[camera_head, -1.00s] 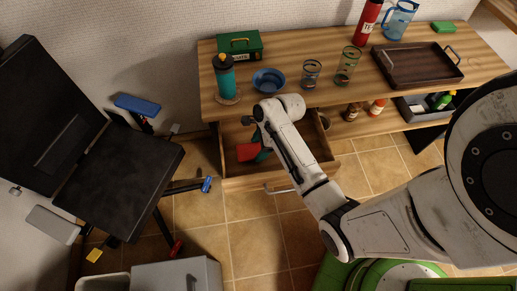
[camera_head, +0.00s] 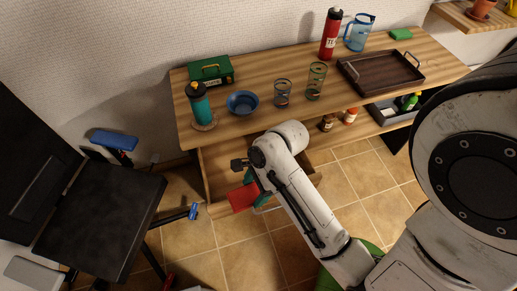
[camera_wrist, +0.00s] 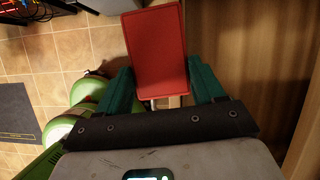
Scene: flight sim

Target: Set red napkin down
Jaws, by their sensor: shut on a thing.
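The red napkin (camera_head: 243,197) is a flat red rectangle held by my gripper (camera_head: 254,186), in front of the wooden counter and near its open drawer. In the wrist view the napkin (camera_wrist: 157,50) stands out between the two green fingers of my gripper (camera_wrist: 160,88). The fingers are shut on its near end. My arm hides much of the drawer in the head view.
The wooden counter (camera_head: 262,70) carries a green box (camera_head: 211,70), a teal bottle (camera_head: 200,104), a blue bowl (camera_head: 242,102), two glasses, a red bottle (camera_head: 330,35), a blue pitcher (camera_head: 358,33) and a dark tray (camera_head: 380,71). A black chair (camera_head: 100,215) stands at left.

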